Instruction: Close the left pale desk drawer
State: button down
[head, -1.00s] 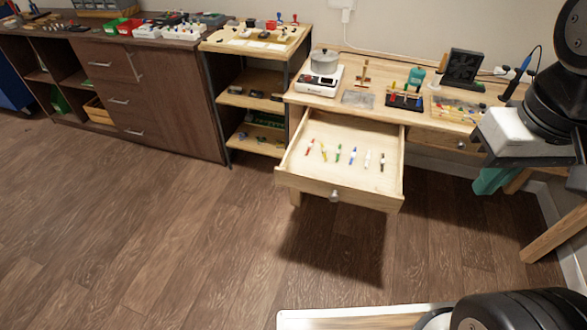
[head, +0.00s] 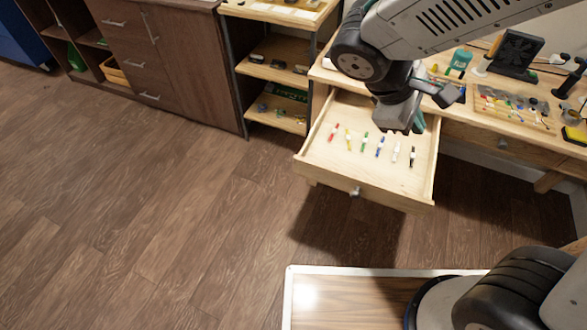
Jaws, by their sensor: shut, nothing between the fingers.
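The left pale desk drawer (head: 325,177) is pulled well out from the desk, with its round knob (head: 355,191) on the front panel. Several coloured pens or small tools (head: 365,141) lie in a row inside it. My gripper (head: 408,128) points down over the back right part of the drawer, behind the front panel. It is shut and holds nothing. The wrist and arm hide part of the drawer's back and of the desk top. I cannot tell how high the gripper is above the drawer floor.
A pale shelf unit (head: 270,72) and a dark cabinet (head: 190,65) stand to the left. The floor (head: 200,215) before the drawer is clear.

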jog(key=w+a+f+n+t+h, duration=0.1)
jog(key=w+a+f+n+t, duration=0.2)
jog(key=a+f+n, duration=0.3)
jog(key=n+t+y, duration=0.4)
jog(key=n+t, duration=0.3)
jog(key=n, duration=0.7)
send_near(298, 165)
jog(key=x, duration=0.6)
jog(key=shift+s+f, duration=0.15)
jog(key=shift+w+d, duration=0.15)
jog(key=shift+w, duration=0.15)
jog(key=shift+w, duration=0.1)
